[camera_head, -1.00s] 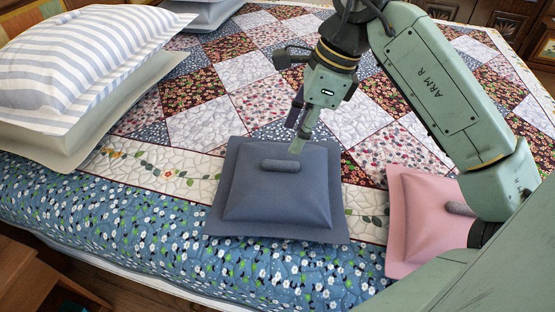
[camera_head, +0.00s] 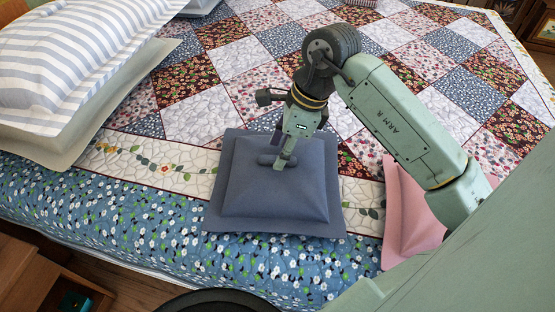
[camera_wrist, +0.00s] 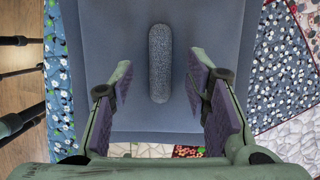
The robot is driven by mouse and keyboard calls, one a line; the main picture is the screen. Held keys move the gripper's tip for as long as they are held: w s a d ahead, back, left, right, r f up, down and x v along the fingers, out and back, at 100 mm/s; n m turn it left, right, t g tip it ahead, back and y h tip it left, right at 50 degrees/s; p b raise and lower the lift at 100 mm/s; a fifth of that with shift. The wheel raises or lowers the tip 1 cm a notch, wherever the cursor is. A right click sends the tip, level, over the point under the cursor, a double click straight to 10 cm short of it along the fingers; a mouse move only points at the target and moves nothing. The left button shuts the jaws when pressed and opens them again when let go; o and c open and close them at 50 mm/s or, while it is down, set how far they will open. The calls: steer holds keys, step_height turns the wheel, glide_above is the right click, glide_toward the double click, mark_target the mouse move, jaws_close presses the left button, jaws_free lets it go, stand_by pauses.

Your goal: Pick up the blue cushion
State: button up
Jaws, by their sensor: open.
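The blue cushion (camera_head: 272,190) lies flat on the quilted bed near its front edge. A rounded grey-blue bar (camera_head: 268,160) stands up from its middle, like a handle. My gripper (camera_head: 283,163) is right over the cushion, with its fingertips at the bar in the head view. In the wrist view the two purple-padded fingers (camera_wrist: 164,95) are spread apart. The bar (camera_wrist: 160,63) shows between and beyond them, with space on both sides, and the cushion (camera_wrist: 115,40) fills the background. The fingers hold nothing.
A pink cushion (camera_head: 408,220) lies to the right, partly hidden by my arm. The patchwork quilt (camera_head: 220,65) behind is mostly clear. A wooden piece of furniture (camera_head: 35,280) stands at the lower left.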

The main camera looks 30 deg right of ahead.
steer(key=shift+w+a+f, duration=0.15)
steer(key=shift+f, duration=0.4)
steer(key=shift+c, duration=0.5)
jaws_close()
